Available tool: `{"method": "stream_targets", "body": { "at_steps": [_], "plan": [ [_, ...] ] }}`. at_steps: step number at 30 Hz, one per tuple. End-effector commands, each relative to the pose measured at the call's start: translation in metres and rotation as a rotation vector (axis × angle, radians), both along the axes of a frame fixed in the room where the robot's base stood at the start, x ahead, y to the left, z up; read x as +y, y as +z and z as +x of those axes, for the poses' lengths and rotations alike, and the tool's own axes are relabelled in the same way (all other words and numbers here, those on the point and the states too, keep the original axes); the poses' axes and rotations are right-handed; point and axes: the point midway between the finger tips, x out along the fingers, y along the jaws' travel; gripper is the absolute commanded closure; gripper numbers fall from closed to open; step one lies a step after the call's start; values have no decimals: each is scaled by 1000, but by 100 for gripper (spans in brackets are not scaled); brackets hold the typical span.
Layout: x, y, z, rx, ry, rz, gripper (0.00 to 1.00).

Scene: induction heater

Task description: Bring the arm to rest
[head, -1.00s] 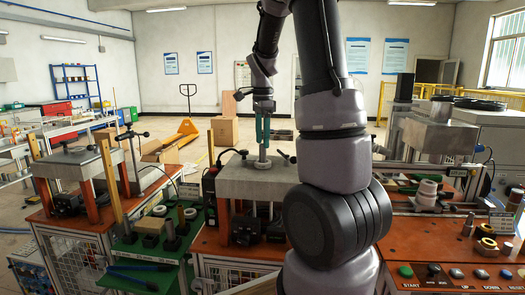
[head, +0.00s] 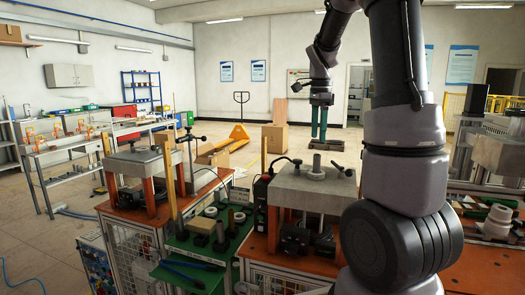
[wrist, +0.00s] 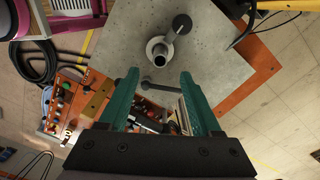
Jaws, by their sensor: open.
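My gripper (head: 319,122) hangs from my arm in the head view, its green fingers pointing down. It is in the air above the grey-topped heater station (head: 290,187). In the wrist view my gripper (wrist: 161,100) shows two green fingers spread apart with nothing between them. Below the fingers is the grey slab (wrist: 210,30) with a round metal collar and post (wrist: 160,50) on it. The same post (head: 316,167) stands upright on the slab in the head view. My fingertips are apart from it.
A second grey-topped station (head: 135,160) stands to the left. A green tool shelf (head: 205,250) with small parts sits between the stations. Another station (head: 500,155) is at the right edge. A yellow pallet jack (head: 238,133) and a carton (head: 274,138) stand on the floor behind.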

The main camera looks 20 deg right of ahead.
Motion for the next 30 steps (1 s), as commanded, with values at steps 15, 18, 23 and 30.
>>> {"method": "stream_targets", "body": {
  "at_steps": [15,18,23,30],
  "plan": [
    [74,64,-97,-349,628,26,35],
    [93,72,-127,-443,806,-21,35],
    [117,76,-167,-563,1044,-124,35],
    [132,72,-195,-638,1222,-230,35]
  ]
}}
